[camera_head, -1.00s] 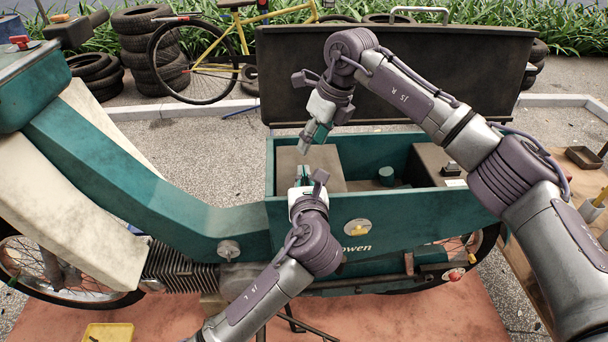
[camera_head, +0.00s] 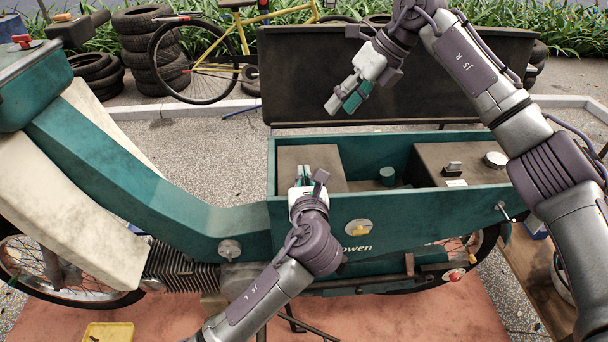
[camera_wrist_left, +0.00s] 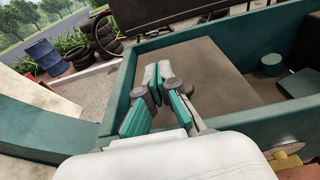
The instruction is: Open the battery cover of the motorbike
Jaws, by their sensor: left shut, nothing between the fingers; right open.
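The teal motorbike body (camera_head: 80,135) has an open box compartment with a teal front wall (camera_head: 430,215). A large dark panel (camera_head: 420,85) stands raised behind the box. Inside the box at left is a flat brown cover (camera_head: 310,158); it also fills the middle of the left wrist view (camera_wrist_left: 205,75). My left gripper (camera_head: 303,170) is shut and empty at the box's front left edge, over the cover's near side; its fingertips show in the left wrist view (camera_wrist_left: 157,72). Whether they touch the cover cannot be told. My right gripper (camera_head: 343,106) is open and empty, raised in front of the dark panel.
A teal round cap (camera_head: 386,174) sits in the middle of the box. A brown block with a switch (camera_head: 453,168) and a round gauge (camera_head: 495,159) is at right. A yellow tray (camera_head: 108,332) lies on the floor. Tyres (camera_head: 150,50) and a yellow bicycle are behind.

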